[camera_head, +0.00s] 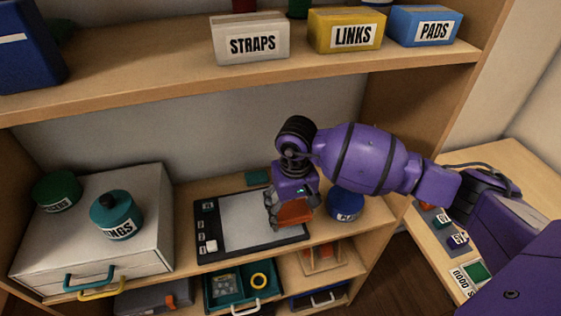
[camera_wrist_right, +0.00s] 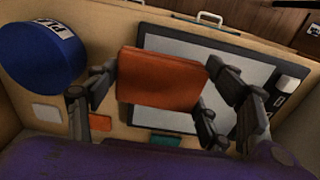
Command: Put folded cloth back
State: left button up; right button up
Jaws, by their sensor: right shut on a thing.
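The folded cloth (camera_wrist_right: 160,78) is an orange-red square pad. In the right wrist view it sits between the fingers of my right gripper (camera_wrist_right: 155,90), which is shut on it. In the head view the cloth (camera_head: 294,213) hangs below my right gripper (camera_head: 291,208), over the right part of a black-framed tray with a pale grey surface (camera_head: 245,217). Whether the cloth touches the tray cannot be told. My left gripper is not in view.
A blue round container (camera_head: 345,203) stands right of my gripper. A white drawer box (camera_head: 140,217) with teal jars is at left. The upper shelf (camera_head: 150,82) holds boxes labelled STRAPS (camera_head: 250,40), LINKS and PADS. Below are a teal drawer (camera_head: 225,300) and a wooden stand (camera_head: 325,257).

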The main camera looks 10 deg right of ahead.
aim_at(293, 217)
jog(key=shift+w+d+f, duration=0.1)
jog(key=shift+f, duration=0.8)
jog(key=shift+w+d+f, duration=0.1)
jog(key=shift+f, duration=0.8)
jog(key=shift+f, duration=0.15)
jog(key=o, duration=1.1)
notch_tip(293, 217, up, 12)
jog(key=shift+r, duration=0.2)
